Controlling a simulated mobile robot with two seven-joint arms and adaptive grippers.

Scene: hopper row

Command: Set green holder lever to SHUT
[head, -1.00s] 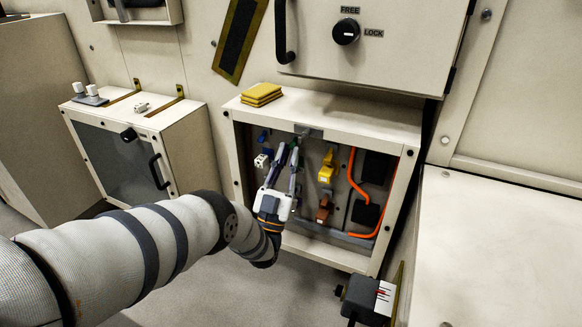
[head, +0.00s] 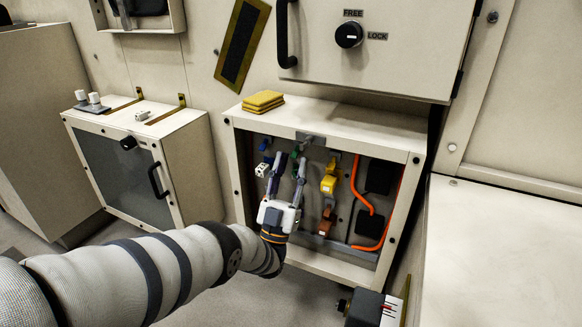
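The green holder lever (head: 295,153) is inside the open-fronted cabinet (head: 330,135), in the upper part between the blue and yellow parts. Only a small green piece of it shows; my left gripper's fingers hide the rest, and I cannot read its position or a SHUT label. My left gripper (head: 292,162) reaches into the cabinet with its two fingers spread apart, the tips close to the green piece on either side. I cannot tell whether they touch it. My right gripper is not in view.
To the right of the fingers are a yellow lever (head: 329,180), a brown-red lever (head: 326,220) and an orange hose (head: 358,190). A blue part (head: 265,144) and a white block (head: 262,169) lie left. Yellow pads (head: 263,101) rest on top. The cabinet frame borders the opening.

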